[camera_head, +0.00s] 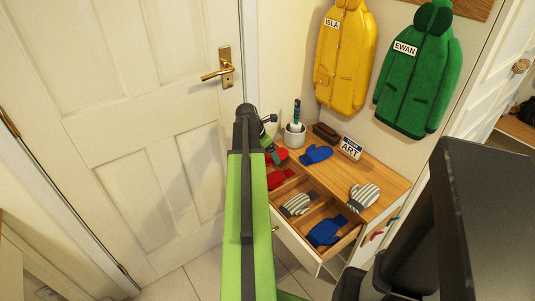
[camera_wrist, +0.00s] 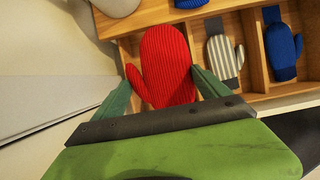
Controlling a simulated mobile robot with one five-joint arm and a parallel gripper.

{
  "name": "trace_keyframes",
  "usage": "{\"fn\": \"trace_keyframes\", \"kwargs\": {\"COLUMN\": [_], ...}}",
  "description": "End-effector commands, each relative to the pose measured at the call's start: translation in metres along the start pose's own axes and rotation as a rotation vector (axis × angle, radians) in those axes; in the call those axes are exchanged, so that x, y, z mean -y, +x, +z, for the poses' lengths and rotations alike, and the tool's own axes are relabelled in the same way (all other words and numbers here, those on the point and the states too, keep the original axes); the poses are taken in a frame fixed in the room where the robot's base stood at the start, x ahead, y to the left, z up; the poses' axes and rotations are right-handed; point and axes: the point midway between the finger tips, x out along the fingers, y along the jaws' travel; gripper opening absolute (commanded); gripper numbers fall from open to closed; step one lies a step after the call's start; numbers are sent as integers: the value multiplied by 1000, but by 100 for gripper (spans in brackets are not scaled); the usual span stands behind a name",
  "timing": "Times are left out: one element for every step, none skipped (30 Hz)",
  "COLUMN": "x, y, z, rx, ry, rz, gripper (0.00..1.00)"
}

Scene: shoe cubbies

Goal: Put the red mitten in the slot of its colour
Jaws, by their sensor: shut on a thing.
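My gripper (camera_wrist: 155,95) is shut on a red mitten (camera_wrist: 165,65), with one green finger on each side of it in the wrist view. In the head view the held mitten (camera_head: 282,156) shows beside the end of my arm, partly hidden. An open drawer (camera_head: 306,258) is divided into slots. Another red mitten (camera_head: 279,178) lies in its left slot, a striped grey mitten (camera_head: 297,204) in the middle and a blue mitten (camera_head: 326,232) in the right. In the wrist view the held mitten appears over the left slot, hiding most of it; its height cannot be told.
On the cabinet top (camera_head: 383,178) are a blue mitten (camera_head: 316,153), a striped mitten (camera_head: 364,196), a cup (camera_head: 295,136), a brown brush (camera_head: 326,132) and an ART sign (camera_head: 350,148). A white door (camera_head: 120,110) stands left. Yellow (camera_head: 343,60) and green (camera_head: 418,75) coats hang above.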

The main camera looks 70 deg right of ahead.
Motion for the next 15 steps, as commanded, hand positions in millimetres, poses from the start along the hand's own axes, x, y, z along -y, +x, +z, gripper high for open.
{"fn": "trace_keyframes", "kwargs": {"x": [0, 0, 0, 0, 0, 0, 0, 0, 0, 0, 0, 0, 0, 0, 0], "y": [4, 5, 8, 10, 12, 15, 18, 20, 24, 26, 29, 33, 35, 38, 41], "z": [-1, -2, -3, -4, -4, -6, -7, -8, -9, -10, -12, -13, -14, -15, -16], "rx": [0, 0, 0, 0, 0, 0, 0, 0, 0, 0, 0, 0, 0, 0, 0], "ry": [0, 0, 0, 0, 0, 1, 1, 1, 1, 1, 1, 1, 1, 1, 1], "rz": [0, 0, 0, 0, 0, 0, 0, 0, 0, 0, 0, 0, -1, -1, -1], "gripper": [47, 47, 47, 47, 47, 47, 47, 47, 47, 47, 47, 47, 47, 47, 47]}}
